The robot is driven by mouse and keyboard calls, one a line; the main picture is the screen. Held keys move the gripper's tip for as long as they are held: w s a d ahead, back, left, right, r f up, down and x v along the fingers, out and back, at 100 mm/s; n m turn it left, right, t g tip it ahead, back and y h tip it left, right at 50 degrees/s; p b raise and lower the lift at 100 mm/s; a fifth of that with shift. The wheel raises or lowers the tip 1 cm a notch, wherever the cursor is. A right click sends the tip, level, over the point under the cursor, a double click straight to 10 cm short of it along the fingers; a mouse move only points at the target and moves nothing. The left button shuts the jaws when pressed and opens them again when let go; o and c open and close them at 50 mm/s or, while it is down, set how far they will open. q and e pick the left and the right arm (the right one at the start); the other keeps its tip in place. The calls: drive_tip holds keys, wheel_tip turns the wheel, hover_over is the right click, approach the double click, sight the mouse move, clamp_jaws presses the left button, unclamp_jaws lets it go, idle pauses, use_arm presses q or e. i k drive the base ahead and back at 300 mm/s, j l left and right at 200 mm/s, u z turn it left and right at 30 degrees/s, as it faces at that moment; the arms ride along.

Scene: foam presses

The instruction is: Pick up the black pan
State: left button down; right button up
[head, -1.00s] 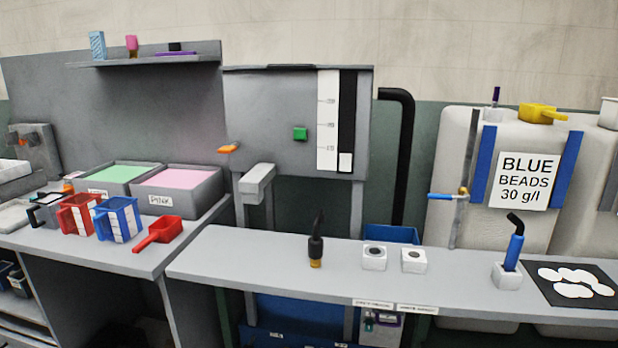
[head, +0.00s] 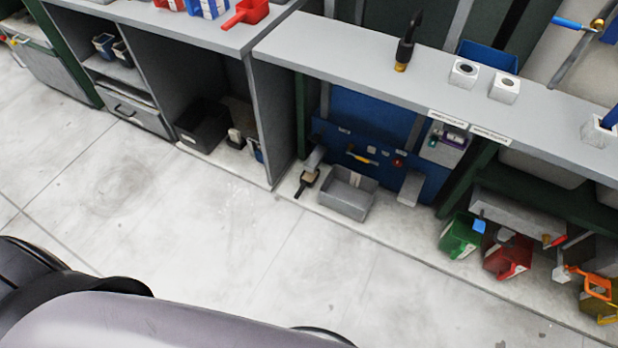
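No thing in the head view is plainly a pan. A black box-shaped container (head: 203,126) stands in the open bay under the left bench, on the bay's floor. Its inside is too dark to make out. A small dark thing with a handle (head: 307,181) lies on the low ledge under the right bench, left of a grey tray (head: 350,193); I cannot tell just what it is. Neither of my grippers is in view.
The benches (head: 390,70) run along the back. Green, red and orange scoops or jugs (head: 460,237) stand low at the right. Small dark cups (head: 104,46) sit on a shelf at the left. The pale floor (head: 215,230) in front is clear.

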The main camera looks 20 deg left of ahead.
sight(307, 179)
drive_tip(key=u, duration=1.35)
drive_tip(key=i+j+z, duration=0.1)
drive_tip(key=z, duration=0.35)
drive_tip(key=i+j+z, duration=0.15)
drive_tip(key=z, duration=0.25)
drive_tip(key=j+z, duration=0.2)
drive_tip(key=z, duration=0.25)
drive_tip(key=i+j+z, duration=0.1)
drive_tip(key=z, duration=0.35)
drive_tip(key=j, duration=0.1)
